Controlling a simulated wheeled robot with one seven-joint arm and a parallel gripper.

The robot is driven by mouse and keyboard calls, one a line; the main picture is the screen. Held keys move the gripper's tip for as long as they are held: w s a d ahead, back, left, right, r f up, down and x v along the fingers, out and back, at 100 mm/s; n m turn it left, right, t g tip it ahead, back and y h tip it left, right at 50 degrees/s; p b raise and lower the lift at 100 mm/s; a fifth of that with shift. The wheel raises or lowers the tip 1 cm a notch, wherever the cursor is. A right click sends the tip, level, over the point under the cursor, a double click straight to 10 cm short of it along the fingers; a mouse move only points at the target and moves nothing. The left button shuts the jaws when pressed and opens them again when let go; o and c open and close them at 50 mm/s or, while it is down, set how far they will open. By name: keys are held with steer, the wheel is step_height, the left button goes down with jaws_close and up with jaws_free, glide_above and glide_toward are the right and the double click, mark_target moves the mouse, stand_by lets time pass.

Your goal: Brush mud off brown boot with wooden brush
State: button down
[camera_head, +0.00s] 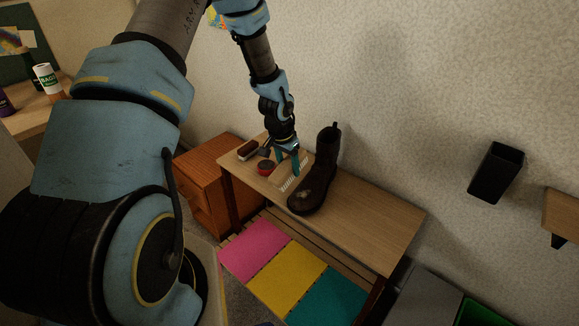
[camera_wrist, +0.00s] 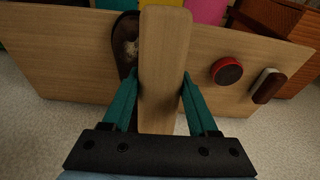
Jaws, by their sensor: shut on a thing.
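A dark brown boot (camera_head: 322,170) stands upright on the wooden bench, with a pale muddy patch on its toe. Its toe with the patch also shows in the wrist view (camera_wrist: 127,48), partly hidden behind the brush. My gripper (camera_head: 289,163) is just left of the boot, above the bench. In the wrist view my gripper (camera_wrist: 160,95) is shut on the wooden brush (camera_wrist: 163,60), with a green finger on each side of it. In the head view the brush (camera_head: 294,175) shows pale bristles at its lower edge. I cannot tell whether the brush touches the boot.
The bench (camera_head: 375,222) has free room right of the boot. A red round tin (camera_head: 266,167) and a dark brush with a pale edge (camera_head: 247,149) lie left of my gripper. A wooden drawer cabinet (camera_head: 203,180) stands at the bench's left. A black wall bin (camera_head: 497,172) hangs at right.

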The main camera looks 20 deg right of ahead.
steer(key=shift+p+v, duration=0.4)
steer(key=shift+v, duration=0.5)
steer(key=shift+p+v, duration=1.1)
steer(key=shift+v, duration=0.5)
steer(key=shift+d+f, duration=0.1)
steer(key=shift+d, duration=0.05)
